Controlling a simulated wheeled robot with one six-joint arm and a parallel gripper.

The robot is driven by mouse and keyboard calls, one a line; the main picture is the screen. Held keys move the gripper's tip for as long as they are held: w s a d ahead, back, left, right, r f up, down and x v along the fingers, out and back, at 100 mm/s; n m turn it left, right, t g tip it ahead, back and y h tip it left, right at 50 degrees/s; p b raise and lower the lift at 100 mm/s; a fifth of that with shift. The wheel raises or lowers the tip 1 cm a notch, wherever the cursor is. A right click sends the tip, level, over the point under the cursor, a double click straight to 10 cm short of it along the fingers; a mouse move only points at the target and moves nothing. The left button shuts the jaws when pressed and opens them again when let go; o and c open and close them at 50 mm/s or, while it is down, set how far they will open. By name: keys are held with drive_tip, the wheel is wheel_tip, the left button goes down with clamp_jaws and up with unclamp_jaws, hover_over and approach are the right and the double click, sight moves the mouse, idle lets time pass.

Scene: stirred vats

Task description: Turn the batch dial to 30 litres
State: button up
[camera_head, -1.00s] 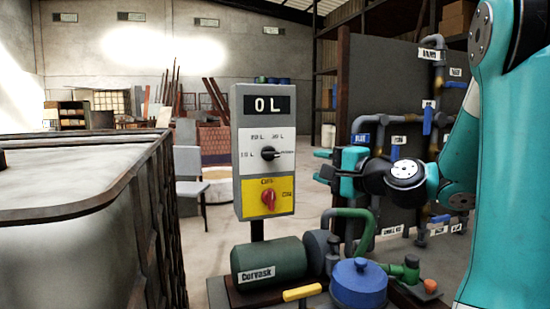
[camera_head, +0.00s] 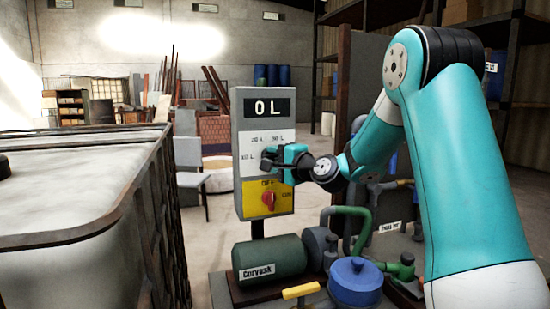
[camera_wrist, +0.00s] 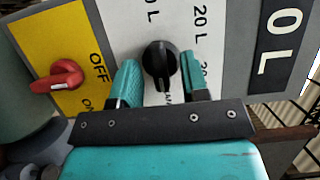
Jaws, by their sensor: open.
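The batch dial is a black knob (camera_wrist: 160,57) on the white panel, seen between my open fingers in the wrist view. Its pale mark points down in that view, toward a partly hidden label starting "MAN". A "20 L" label is legible; another is partly covered by a finger. The display (camera_head: 267,107) reads 0 L.
A red switch (camera_head: 268,199) on the yellow plate below has its handle along the OFF direction. A green motor (camera_head: 268,260) and a blue-lidded pump (camera_head: 357,275) stand below the control box. A large caged tank (camera_head: 90,190) is at left.

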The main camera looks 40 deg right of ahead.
drive_tip(key=shift+c, duration=0.4)
clamp_jaws()
drive_tip(key=shift+n, duration=0.4)
drive_tip(key=n, duration=0.1)
drive_tip(key=n+g, duration=0.1)
drive_tip(key=n, duration=0.1)
drive_tip(key=n+g, duration=0.1)
drive_tip(key=shift+a+r+n+h, duration=0.1)
drive_tip(key=shift+r+n+h, duration=0.15)
drive_tip(key=shift+n+h, duration=0.05)
drive_tip(key=n+g+h, duration=0.1)
drive_tip(key=n, duration=0.1)
drive_tip(key=n+h, duration=0.1)
drive_tip(key=n, duration=0.1)
drive_tip(key=shift+a+g, duration=0.1)
drive_tip(key=shift+g, duration=0.3)
